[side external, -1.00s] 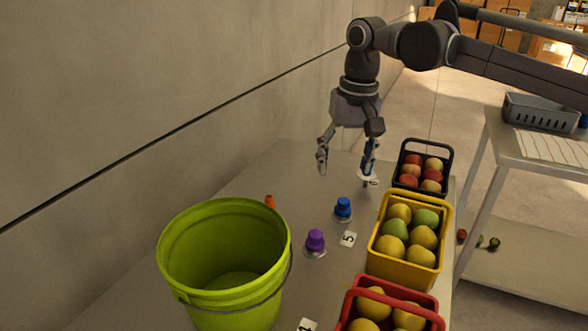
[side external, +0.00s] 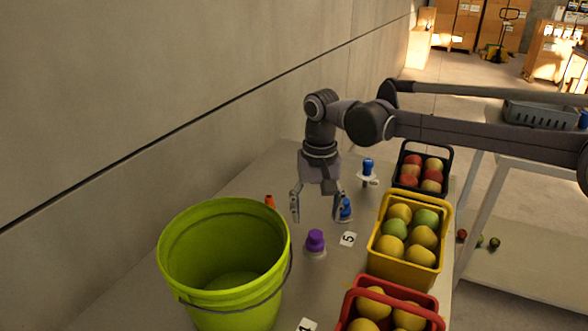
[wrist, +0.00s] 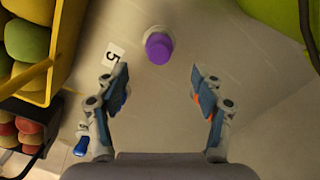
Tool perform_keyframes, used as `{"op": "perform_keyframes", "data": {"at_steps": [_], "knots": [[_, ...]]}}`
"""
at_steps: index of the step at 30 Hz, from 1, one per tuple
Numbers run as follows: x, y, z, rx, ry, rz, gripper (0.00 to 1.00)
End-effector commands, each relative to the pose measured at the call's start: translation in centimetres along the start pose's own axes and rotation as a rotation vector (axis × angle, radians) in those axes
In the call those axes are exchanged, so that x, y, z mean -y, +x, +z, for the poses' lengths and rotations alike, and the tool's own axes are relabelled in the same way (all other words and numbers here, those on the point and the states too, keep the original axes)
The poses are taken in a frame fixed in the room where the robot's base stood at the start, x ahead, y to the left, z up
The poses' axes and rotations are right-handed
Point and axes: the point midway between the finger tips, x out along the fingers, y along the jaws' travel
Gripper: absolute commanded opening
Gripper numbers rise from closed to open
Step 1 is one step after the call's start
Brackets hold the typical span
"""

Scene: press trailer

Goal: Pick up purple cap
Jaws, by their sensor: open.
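The purple cap (side external: 315,240) stands upright on a round light base on the table, right of the green bucket in the side view. In the wrist view the purple cap (wrist: 158,48) lies ahead of the fingertips, roughly midway between their lines. My gripper (side external: 317,218) is open and empty, pointing down above and a little behind the cap, with no contact visible. The open gripper fingers (wrist: 160,85) also show in the wrist view.
A green bucket (side external: 190,270) stands left of the cap. A yellow crate (side external: 405,262) and a red crate (side external: 360,292) of fruit stand to the right, a black crate (side external: 448,165) behind. A blue cap (side external: 346,208) is partly behind a finger; another blue cap (side external: 368,166) stands farther back.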

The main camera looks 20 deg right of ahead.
Motion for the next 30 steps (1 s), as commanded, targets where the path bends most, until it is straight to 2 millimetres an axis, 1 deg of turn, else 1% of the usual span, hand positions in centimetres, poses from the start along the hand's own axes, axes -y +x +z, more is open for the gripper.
{"op": "perform_keyframes", "data": {"at_steps": [1,3,10,15,19,23,29,30], "knots": [[0.0,0.7,0.0,0.0,0.0,0.0,0.68],[0.0,1.4,0.0,0.0,0.0,0.0,0.68],[0.0,2.8,0.0,0.0,0.0,0.0,0.68],[-0.1,5.2,-0.1,0.0,0.0,0.0,0.68],[-0.1,6.6,-0.1,0.0,0.0,0.0,0.68],[-0.1,7.2,-0.1,0.0,0.0,0.0,0.68],[-0.1,7.2,-0.1,0.0,0.0,0.0,0.68],[-0.1,7.2,-0.1,0.0,0.0,0.0,0.56]]}}
